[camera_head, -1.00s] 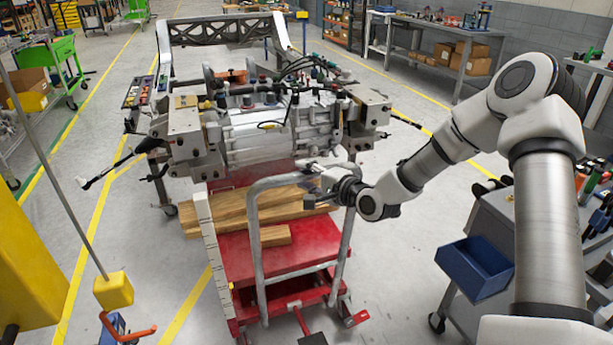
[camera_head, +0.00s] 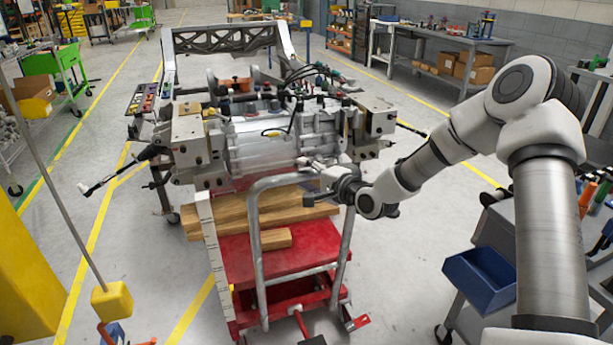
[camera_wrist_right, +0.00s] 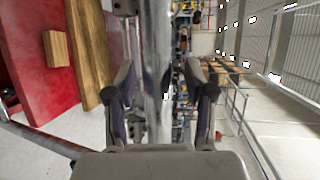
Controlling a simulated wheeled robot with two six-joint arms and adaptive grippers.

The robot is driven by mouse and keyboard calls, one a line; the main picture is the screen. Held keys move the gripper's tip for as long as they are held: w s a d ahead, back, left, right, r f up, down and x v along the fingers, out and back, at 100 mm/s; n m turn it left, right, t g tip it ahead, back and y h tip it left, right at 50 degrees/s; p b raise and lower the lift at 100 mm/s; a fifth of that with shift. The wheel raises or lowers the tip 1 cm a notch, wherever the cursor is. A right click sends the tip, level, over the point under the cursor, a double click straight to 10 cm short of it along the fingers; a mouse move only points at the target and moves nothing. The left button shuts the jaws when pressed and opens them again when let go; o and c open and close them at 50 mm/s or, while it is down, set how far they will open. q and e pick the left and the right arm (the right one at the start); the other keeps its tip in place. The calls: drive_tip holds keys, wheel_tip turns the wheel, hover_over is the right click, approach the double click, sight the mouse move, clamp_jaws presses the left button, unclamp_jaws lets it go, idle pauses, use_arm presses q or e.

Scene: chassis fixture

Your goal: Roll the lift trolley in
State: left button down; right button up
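The lift trolley has a red deck (camera_head: 300,258) and a grey tubular handle (camera_head: 256,262) at its near end. Wooden blocks (camera_head: 232,211) lie on the deck, also in the right wrist view (camera_wrist_right: 58,48). My right gripper (camera_head: 316,186) is at the handle's top bar, at its right part. In the right wrist view its fingers (camera_wrist_right: 158,75) stand apart on both sides of a grey bar (camera_wrist_right: 157,40), with a visible gap on each side. Beyond the handle is the chassis fixture with a silver drive unit (camera_head: 262,140), over the trolley's far part. My left gripper is out of view.
A grey cart with a blue bin (camera_head: 480,276) stands close on the right. A yellow post (camera_head: 25,280) and a yellow block on a thin pole (camera_head: 112,300) are on the left. Shelves and a bench (camera_head: 440,45) line the back.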

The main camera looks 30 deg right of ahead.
drive_tip(key=shift+d+f, duration=0.1)
drive_tip(key=shift+f, duration=0.15)
drive_tip(key=v, duration=0.6)
drive_tip(key=shift+s+d+r, duration=0.1)
drive_tip(key=shift+s+r, duration=0.15)
drive_tip(key=shift+r, duration=0.05)
drive_tip(key=shift+s, duration=0.5)
